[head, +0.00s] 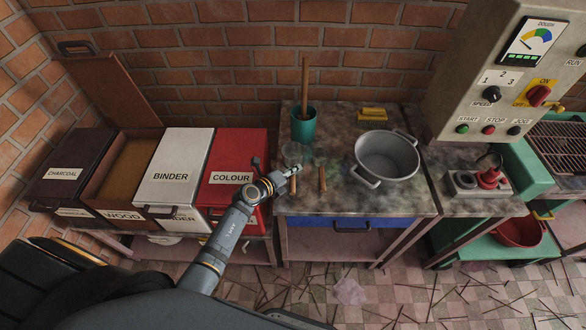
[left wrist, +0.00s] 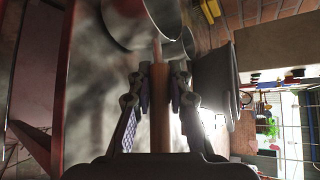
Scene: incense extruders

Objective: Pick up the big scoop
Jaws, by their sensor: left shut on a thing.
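My left gripper (head: 292,171) is over the front left part of the stone-topped bench, shut on the wooden handle of the big scoop (head: 292,152). In the left wrist view the handle (left wrist: 161,130) runs between the two fingers of the gripper (left wrist: 160,85), with metal bowl shapes at the top of the picture. I cannot tell whether the scoop touches the bench. A second scoop's wooden handle (head: 322,179) lies just to the right, apart from my gripper. My right gripper is not in view.
A teal pot (head: 303,128) with a wooden stick stands behind the scoops. A grey two-handled basin (head: 387,156) stands to the right, with yellow blocks (head: 372,113) behind it. A red COLOUR bin (head: 231,165) is at the left. The bench's front right is clear.

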